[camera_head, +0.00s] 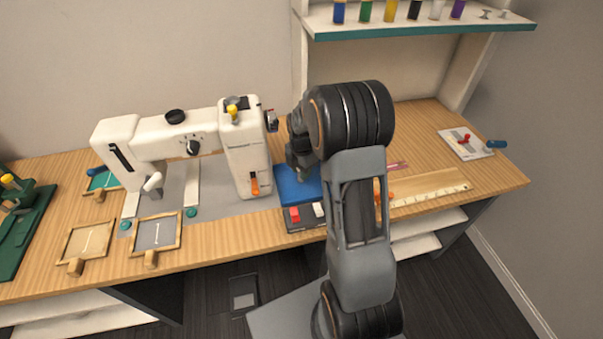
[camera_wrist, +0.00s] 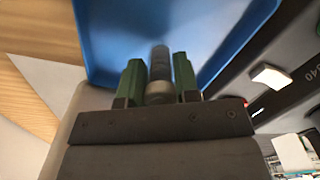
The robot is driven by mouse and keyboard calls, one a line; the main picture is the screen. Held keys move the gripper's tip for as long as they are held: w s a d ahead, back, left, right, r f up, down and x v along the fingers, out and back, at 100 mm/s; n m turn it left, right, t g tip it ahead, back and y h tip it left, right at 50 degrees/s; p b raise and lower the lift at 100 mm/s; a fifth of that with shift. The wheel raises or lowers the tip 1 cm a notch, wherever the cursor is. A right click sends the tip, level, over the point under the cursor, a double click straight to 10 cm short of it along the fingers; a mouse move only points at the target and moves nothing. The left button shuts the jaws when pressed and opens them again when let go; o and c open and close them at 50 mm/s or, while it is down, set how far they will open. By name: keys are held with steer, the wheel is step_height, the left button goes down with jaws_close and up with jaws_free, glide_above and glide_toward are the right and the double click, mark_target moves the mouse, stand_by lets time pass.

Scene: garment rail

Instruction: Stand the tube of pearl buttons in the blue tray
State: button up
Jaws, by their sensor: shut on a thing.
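The blue tray (camera_head: 291,192) lies on the table just right of the sewing machine, partly hidden behind my arm. It fills the upper middle of the wrist view (camera_wrist: 105,38). My gripper (camera_head: 300,172) is over the tray in the head view. In the wrist view, the green fingers of my gripper (camera_wrist: 159,75) are shut on a grey cylinder, which I take for the tube of pearl buttons (camera_wrist: 160,66). The tray is behind the tube there. I cannot tell whether the tube's end touches the tray floor. The tube cannot be made out in the head view.
The white sewing machine (camera_head: 205,140) stands close to the left of the tray. A box with red and white buttons (camera_head: 295,216) is at the tray's front. A wooden ruler (camera_head: 430,190) lies to the right. A shelf (camera_head: 420,30) with several spools overhangs the back.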

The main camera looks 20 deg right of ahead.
steer(key=shift+f, duration=0.75)
steer(key=shift+f, duration=0.2)
steer(key=o, duration=1)
steer(key=shift+r, duration=0.1)
